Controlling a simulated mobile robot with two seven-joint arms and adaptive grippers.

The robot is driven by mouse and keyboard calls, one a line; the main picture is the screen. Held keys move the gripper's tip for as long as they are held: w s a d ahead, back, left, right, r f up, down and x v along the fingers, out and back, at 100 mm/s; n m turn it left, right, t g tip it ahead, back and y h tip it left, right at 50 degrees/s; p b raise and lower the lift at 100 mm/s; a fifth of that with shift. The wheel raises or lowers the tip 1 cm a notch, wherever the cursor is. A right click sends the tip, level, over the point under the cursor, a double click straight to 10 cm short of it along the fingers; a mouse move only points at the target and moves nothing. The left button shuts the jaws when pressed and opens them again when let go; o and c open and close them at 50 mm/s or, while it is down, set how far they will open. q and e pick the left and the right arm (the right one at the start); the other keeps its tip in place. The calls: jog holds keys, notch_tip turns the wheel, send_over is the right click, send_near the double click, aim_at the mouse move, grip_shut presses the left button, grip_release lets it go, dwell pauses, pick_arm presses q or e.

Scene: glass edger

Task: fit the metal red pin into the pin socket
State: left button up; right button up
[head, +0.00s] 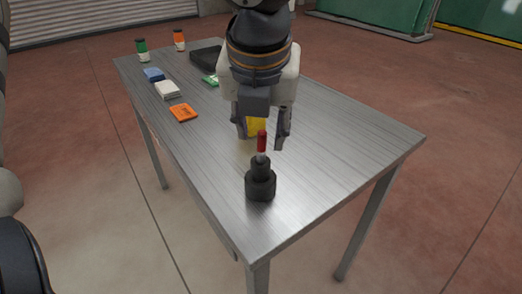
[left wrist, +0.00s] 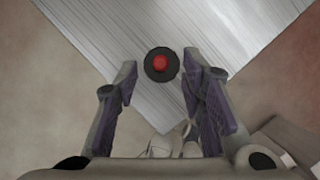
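The red pin (head: 262,141) stands upright at the top of the black stepped pin socket (head: 260,186), near the table's front corner. A short grey metal part shows between the red body and the socket; how deep it sits cannot be told. My left gripper (head: 262,139) points down above the socket, its fingers spread to either side of the pin with gaps. In the left wrist view the red pin top (left wrist: 160,63) is centred over the round socket (left wrist: 147,72), between the open fingertips (left wrist: 160,66) and touching neither. My right gripper is not in view.
The metal table (head: 335,150) is clear to the right. A yellow object (head: 256,126) lies behind my gripper. An orange box (head: 183,113), white block (head: 167,90), blue block (head: 154,75), black tray (head: 205,57), green bottle (head: 142,50) and orange bottle (head: 179,40) are farther back.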

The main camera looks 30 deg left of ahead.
aim_at(262, 133)
pick_arm(q)
jog(key=x, duration=0.3)
jog(key=shift+w+f, duration=0.15)
jog(key=shift+w, duration=0.1)
grip_shut()
jog(key=shift+r, duration=0.35)
notch_tip(262, 133, up, 3)
jog(key=shift+f, duration=0.1)
jog(key=s+d+r, duration=0.7)
jog(key=s+r, duration=0.2)
jog(key=s, duration=0.3)
jog(key=shift+r, duration=0.3)
